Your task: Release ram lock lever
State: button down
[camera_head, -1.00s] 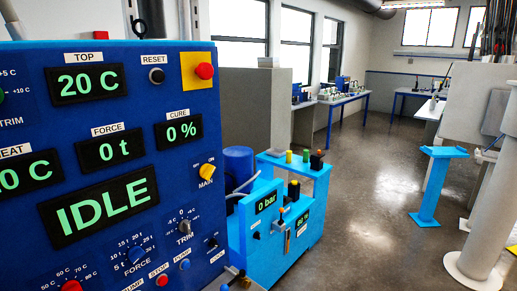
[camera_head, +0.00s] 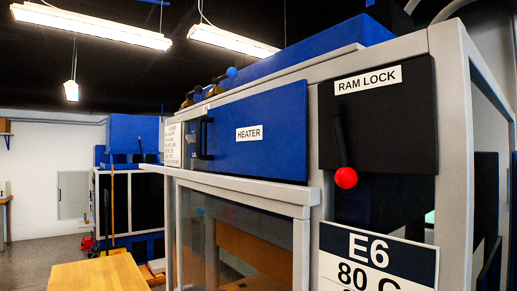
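The ram lock lever (camera_head: 341,140) is a dark handle with a red ball knob (camera_head: 346,178) at its lower end. It hangs downward, slightly tilted, in front of a black plate (camera_head: 395,130). A white label reading RAM LOCK (camera_head: 367,80) is on the plate above it. The plate is at the upper right of the grey-framed machine (camera_head: 450,90). My gripper is not in view, and nothing touches the lever.
Left of the lever is a blue HEATER panel (camera_head: 262,135) with a black handle (camera_head: 203,138). Below the lever is an E6 80 C sign (camera_head: 377,255). A clear guard (camera_head: 235,235) is under the heater panel. A wooden table top (camera_head: 100,275) is at lower left.

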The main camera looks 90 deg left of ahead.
aim_at(346, 177)
jog(key=u, duration=2.6)
